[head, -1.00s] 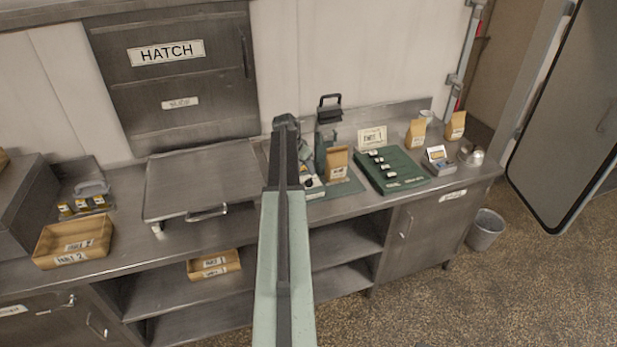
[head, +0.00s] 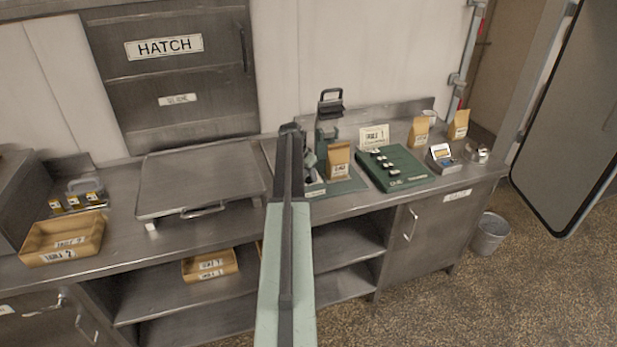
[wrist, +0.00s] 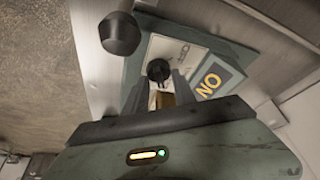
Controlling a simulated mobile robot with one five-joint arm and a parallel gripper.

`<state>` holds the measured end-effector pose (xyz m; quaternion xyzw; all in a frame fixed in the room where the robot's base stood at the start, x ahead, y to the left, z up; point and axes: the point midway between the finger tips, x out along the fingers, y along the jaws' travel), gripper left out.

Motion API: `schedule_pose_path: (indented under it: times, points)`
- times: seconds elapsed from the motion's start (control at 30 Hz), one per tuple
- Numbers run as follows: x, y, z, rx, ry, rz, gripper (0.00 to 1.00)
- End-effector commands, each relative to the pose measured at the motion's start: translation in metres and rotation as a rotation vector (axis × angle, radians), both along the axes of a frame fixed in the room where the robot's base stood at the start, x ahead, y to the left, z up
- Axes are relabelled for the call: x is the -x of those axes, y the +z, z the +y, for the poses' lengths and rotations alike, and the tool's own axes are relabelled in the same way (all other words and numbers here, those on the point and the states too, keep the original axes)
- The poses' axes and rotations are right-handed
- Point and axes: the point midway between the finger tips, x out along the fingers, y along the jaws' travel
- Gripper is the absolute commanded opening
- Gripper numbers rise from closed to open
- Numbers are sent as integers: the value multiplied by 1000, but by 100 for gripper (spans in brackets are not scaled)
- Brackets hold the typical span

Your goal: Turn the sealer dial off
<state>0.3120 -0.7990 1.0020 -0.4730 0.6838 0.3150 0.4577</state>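The sealer (head: 330,130) is a green device with a raised black handle, standing on the counter in the head view. My gripper (head: 291,130) is in front of its left side and hides part of it. In the wrist view the sealer's dial (wrist: 158,70) is a small round black knob on a pale panel (wrist: 180,50). My gripper (wrist: 163,88) points at the dial, its two dark fingers apart with the tips close to the knob. I cannot tell whether they touch it. A dark display (wrist: 212,80) with yellow letters is right of the dial.
In the wrist view a black round-ended handle (wrist: 119,34) stands close at upper left. A brown bag (head: 338,160) stands by the sealer. A green tray (head: 410,176) lies to the right, a steel platform (head: 160,208) to the left.

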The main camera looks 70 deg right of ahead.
Motion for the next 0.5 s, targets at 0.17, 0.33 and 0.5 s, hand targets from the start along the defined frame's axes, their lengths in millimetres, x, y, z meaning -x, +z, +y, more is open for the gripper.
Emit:
schedule_pose_path:
  times: [0.17,0.33,0.5]
  points:
    - [1,0,6,-1,0,2,0]
    - [2,0,2,-3,14,3,0]
    - [3,0,1,-2,73,4,0]
